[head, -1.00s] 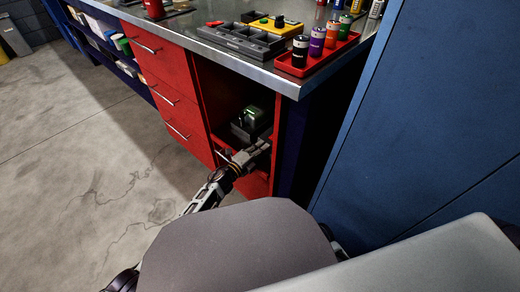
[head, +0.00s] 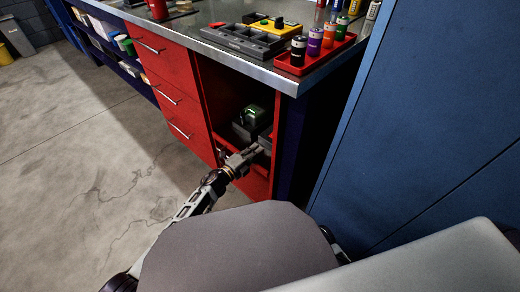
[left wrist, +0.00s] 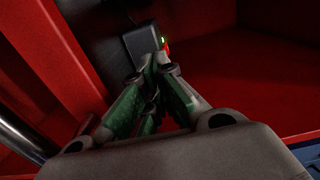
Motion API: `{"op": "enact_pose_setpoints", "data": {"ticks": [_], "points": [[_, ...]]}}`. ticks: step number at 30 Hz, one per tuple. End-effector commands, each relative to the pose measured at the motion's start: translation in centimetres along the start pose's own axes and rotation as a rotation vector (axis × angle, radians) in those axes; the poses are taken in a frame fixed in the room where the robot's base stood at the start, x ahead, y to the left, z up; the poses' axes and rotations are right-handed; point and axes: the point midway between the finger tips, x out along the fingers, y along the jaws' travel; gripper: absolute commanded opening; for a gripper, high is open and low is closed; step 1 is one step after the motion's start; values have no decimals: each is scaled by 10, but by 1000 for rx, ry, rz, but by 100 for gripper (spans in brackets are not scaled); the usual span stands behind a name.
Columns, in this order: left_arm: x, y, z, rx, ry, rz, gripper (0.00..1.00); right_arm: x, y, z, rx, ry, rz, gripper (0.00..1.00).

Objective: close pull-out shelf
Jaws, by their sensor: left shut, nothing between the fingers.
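The pull-out shelf (head: 226,141) is a red board low in the open compartment of the red cabinet. A dark device with a green top (head: 252,115) stands in the compartment above it. My left gripper (head: 259,149) is at the compartment's mouth, by the shelf's front, and partly hides it. In the left wrist view my left gripper (left wrist: 152,92) has its fingers together and empty, pointing at a dark box (left wrist: 142,42) with a small green light. Red surface (left wrist: 245,85) lies to the right there. Whether the fingers touch anything is unclear. My right gripper is out of view.
Red drawers with metal handles (head: 168,95) are left of the compartment. The metal worktop (head: 262,70) overhangs it and holds a red tray (head: 345,42) of batteries and a grey organiser (head: 235,42). A blue cabinet (head: 440,110) stands at right. The floor (head: 80,130) at left is clear.

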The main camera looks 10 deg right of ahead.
Motion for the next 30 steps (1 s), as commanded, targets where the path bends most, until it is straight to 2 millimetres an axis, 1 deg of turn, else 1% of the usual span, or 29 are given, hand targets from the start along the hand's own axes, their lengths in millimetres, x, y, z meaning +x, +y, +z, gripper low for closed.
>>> {"op": "enact_pose_setpoints", "data": {"ticks": [8, 10, 12, 18, 24, 30], "points": [[-23, -1, 0, -1, 0, 1, 0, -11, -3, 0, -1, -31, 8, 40], [-30, 0, 0, -1, 0, 1, 0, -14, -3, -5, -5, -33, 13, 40], [-38, 0, 0, -1, 0, 2, 0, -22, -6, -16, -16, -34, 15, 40], [-65, 0, 0, -1, 0, 2, 0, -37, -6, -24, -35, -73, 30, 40], [-88, 0, 0, -1, -1, 2, 0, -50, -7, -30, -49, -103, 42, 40], [-99, 0, 0, 0, 1, 1, 0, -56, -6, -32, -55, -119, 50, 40]]}}
